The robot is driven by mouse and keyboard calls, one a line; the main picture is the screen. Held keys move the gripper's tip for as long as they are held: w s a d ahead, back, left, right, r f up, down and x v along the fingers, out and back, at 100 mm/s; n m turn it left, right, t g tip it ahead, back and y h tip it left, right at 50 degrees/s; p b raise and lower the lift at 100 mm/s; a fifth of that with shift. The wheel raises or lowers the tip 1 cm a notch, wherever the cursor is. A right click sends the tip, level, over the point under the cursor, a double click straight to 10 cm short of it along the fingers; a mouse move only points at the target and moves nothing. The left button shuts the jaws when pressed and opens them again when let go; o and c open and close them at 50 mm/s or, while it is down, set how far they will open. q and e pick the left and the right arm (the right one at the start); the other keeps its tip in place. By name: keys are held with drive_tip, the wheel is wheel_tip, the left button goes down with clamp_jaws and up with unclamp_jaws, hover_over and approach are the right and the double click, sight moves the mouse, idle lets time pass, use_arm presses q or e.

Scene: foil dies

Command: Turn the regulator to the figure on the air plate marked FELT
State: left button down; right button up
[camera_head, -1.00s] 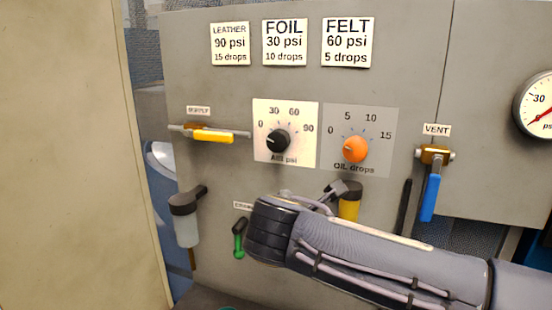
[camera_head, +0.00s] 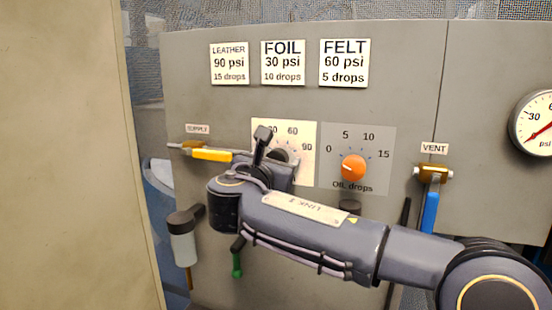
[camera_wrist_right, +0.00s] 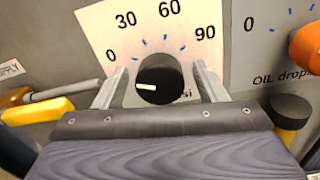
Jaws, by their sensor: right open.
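The FELT plate (camera_head: 344,63) reads 60 psi and 5 drops. The black air regulator knob (camera_wrist_right: 160,78) sits on a pale dial (camera_wrist_right: 98,25) marked 0, 30, 60, 90. Its white mark points left, a little below the 0. In the head view my right gripper hides most of the knob. My right gripper (camera_wrist_right: 159,86) is open, with one finger to the left of the knob and one to the right; I cannot tell whether either touches. The gripper also shows in front of the dial in the head view (camera_head: 277,150). My left gripper is out of view.
The orange oil knob (camera_head: 353,168) is right of the dial. The yellow supply lever (camera_head: 211,155) is left and the blue vent lever (camera_head: 430,210) farther right. A gauge (camera_head: 541,125) has its needle near 0. LEATHER (camera_head: 230,63) and FOIL (camera_head: 283,62) plates hang above.

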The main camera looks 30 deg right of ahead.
drive_tip(key=shift+d, duration=0.1)
drive_tip(key=c, duration=1)
drive_tip(key=m+b, duration=0.1)
drive_tip(key=m, duration=0.1)
drive_tip(key=m+b, duration=0.2)
drive_tip(key=shift+f+m, duration=0.2)
drive_tip(key=shift+m, duration=0.1)
drive_tip(key=m+b, duration=0.3)
drive_tip(key=m, duration=0.1)
drive_tip(key=shift+m, duration=0.4)
drive_tip(key=m+b, duration=0.2)
drive_tip(key=m, duration=0.2)
drive_tip(key=shift+f+m+b, duration=0.1)
drive_tip(key=shift+m+b, duration=0.2)
drive_tip(key=shift+b, duration=0.1)
drive_tip(key=shift+w+m+b, duration=0.1)
drive_tip(key=shift+m+b, duration=0.9)
drive_tip(key=shift+m, duration=1.2)
